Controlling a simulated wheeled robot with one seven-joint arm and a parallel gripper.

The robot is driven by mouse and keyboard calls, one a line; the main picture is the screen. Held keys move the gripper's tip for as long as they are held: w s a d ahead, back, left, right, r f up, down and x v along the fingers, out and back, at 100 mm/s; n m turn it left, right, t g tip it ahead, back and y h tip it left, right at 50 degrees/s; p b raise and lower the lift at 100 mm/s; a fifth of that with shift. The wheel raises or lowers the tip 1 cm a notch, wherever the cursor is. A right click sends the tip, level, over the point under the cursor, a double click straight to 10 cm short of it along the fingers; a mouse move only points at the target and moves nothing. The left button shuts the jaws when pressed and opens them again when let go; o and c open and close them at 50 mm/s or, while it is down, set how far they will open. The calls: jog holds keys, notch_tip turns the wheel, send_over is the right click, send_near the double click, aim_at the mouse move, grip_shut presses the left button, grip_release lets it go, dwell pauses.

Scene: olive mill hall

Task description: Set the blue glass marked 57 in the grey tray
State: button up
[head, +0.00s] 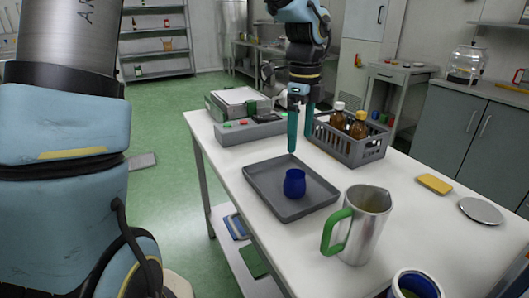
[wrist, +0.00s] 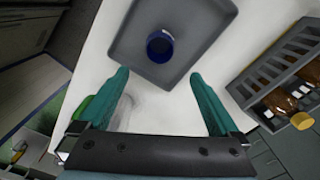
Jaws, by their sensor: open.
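A small dark blue glass (head: 294,183) stands upright in the grey tray (head: 263,178) on the white table. No number can be read on it. In the wrist view the blue glass (wrist: 160,46) shows its open mouth inside the tray (wrist: 205,30). My gripper (head: 300,143) is open and empty, with its teal fingers pointing down above the back of the tray. In the wrist view my gripper (wrist: 159,76) has its fingertips apart, and the glass lies beyond them, not between them.
A steel jug (head: 368,224) with a green handle stands in front of the tray. A grey crate (head: 350,147) of brown bottles stands behind it. A yellow block (head: 434,184) and a round metal disc (head: 481,210) lie right.

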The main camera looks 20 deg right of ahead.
jog(key=a+f+n, duration=0.3)
jog(key=a+n, duration=1)
jog(key=a, duration=0.2)
jog(key=a+f+n+t, duration=0.1)
jog(key=a+f+n, duration=0.3)
jog(key=a+n, duration=0.9)
jog(key=shift+s+a+n+t, duration=0.3)
jog(key=shift+s+a, duration=0.1)
jog(key=shift+a, duration=1.35)
